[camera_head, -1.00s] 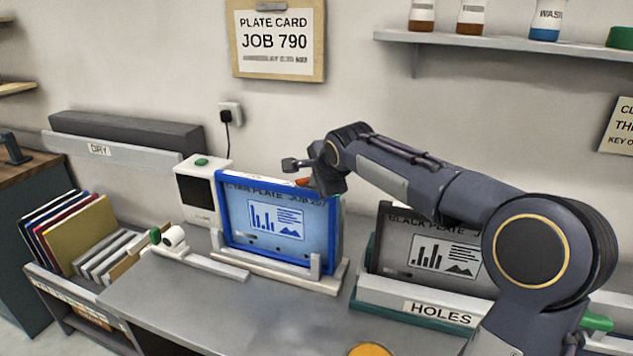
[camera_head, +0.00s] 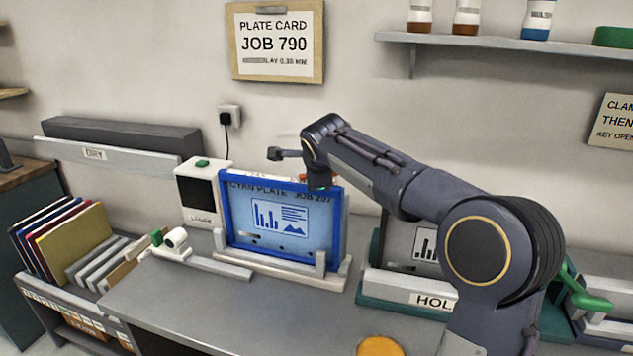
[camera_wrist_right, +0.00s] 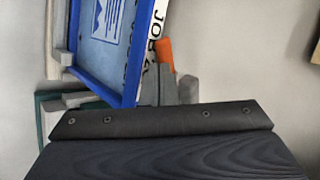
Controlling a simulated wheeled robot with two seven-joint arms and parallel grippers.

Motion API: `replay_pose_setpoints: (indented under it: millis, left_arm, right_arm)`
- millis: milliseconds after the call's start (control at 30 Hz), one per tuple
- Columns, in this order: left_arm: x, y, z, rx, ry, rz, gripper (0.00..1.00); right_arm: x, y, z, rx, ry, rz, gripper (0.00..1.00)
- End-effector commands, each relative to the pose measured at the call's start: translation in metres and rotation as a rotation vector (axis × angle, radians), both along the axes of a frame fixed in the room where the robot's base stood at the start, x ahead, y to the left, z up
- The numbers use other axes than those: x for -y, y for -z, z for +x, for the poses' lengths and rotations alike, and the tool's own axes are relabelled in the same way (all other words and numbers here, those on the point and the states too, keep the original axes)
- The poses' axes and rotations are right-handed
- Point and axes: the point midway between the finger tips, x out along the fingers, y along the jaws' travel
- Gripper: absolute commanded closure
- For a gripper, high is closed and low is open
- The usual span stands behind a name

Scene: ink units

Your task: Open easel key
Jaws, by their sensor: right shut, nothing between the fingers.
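The easel (camera_head: 300,272) stands on the bench and holds a blue-framed cyan plate (camera_head: 280,222) upright. A small orange key (camera_head: 303,177) sits at the easel's top edge, mostly hidden by my right gripper (camera_head: 319,184) in the head view. In the right wrist view the orange key (camera_wrist_right: 165,54) shows beside the blue frame, just beyond the tips of my right gripper (camera_wrist_right: 172,82). The right gripper is shut and empty, very near the key; I cannot tell whether they touch. My left gripper is out of view.
A clamp unit with a HOLES label (camera_head: 435,300) and green handle (camera_head: 585,300) stands at right, partly behind my arm. A small white box (camera_head: 203,190) is left of the easel. A rack of coloured plates (camera_head: 70,245) stands at far left. The front bench is mostly clear.

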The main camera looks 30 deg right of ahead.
Motion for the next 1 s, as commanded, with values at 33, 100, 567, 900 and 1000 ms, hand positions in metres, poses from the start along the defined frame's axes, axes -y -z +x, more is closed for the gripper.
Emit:
replay_pose_setpoints:
  millis: [33,100,567,900,1000]
  left_arm:
    - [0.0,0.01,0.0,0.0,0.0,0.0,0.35]
    - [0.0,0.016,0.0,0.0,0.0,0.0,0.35]
    - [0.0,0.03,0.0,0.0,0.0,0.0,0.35]
    - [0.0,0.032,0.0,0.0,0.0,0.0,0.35]
    - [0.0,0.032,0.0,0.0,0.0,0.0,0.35]
  right_arm:
    - [-0.004,0.005,0.004,0.001,0.032,-0.003,1.0]
    - [-0.005,0.005,0.007,0.002,0.091,-0.003,1.0]
    - [-0.005,0.001,0.022,0.0,0.347,-0.001,1.0]
    - [-0.005,0.0,0.026,0.0,0.344,-0.001,1.0]
    - [-0.005,0.0,0.026,0.0,0.343,0.0,1.0]
